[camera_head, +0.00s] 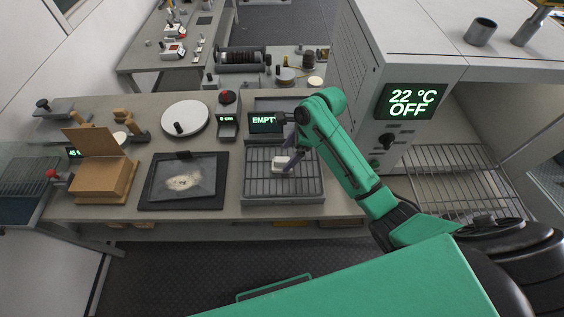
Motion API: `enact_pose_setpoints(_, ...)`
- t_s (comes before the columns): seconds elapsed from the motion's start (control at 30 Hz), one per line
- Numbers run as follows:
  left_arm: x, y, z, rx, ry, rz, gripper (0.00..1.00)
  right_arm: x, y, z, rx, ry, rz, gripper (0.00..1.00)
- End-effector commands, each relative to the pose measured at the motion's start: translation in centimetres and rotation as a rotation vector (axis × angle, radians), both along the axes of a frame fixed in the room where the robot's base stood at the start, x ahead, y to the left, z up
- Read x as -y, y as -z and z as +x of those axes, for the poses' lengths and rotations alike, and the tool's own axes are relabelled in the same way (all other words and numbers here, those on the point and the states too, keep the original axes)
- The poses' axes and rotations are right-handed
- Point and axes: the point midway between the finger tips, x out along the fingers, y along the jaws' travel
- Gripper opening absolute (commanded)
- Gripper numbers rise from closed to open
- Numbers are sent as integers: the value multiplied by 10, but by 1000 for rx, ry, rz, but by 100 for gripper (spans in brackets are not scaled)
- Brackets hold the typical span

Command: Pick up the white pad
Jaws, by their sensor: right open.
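The white pad (281,163) is a small pale block on the grey grooved tray (284,199) at the middle of the bench. My right gripper (286,163) comes down over the tray from the right, with its purple-grey fingers at the pad. The fingers are open and appear to be on either side of the pad; whether they touch it is too small to tell. The pad is partly covered by the fingers. My left gripper is not in view.
Behind the tray stands a display reading EMPTY (264,122). An oven (408,100) with a wire rack (455,180) stands at the right.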

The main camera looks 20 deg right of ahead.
Motion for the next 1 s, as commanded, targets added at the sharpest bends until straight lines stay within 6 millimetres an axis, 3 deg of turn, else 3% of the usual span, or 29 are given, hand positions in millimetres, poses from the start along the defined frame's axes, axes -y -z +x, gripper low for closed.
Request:
enact_pose_setpoints(0.13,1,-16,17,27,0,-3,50,-9,21,2,-6,0,-1,91)
enact_pose_setpoints(0.27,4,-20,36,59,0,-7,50,-17,42,5,-3,0,-1,91)
enact_pose_setpoints(0.47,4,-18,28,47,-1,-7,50,-19,47,6,0,0,0,91)
enact_pose_setpoints(0.5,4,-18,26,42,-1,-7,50,-19,47,6,0,0,0,87)
enact_pose_setpoints(0.73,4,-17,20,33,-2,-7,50,-18,47,6,0,0,-1,0)
enact_pose_setpoints(1.0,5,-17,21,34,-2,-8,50,-18,45,6,0,0,0,0)
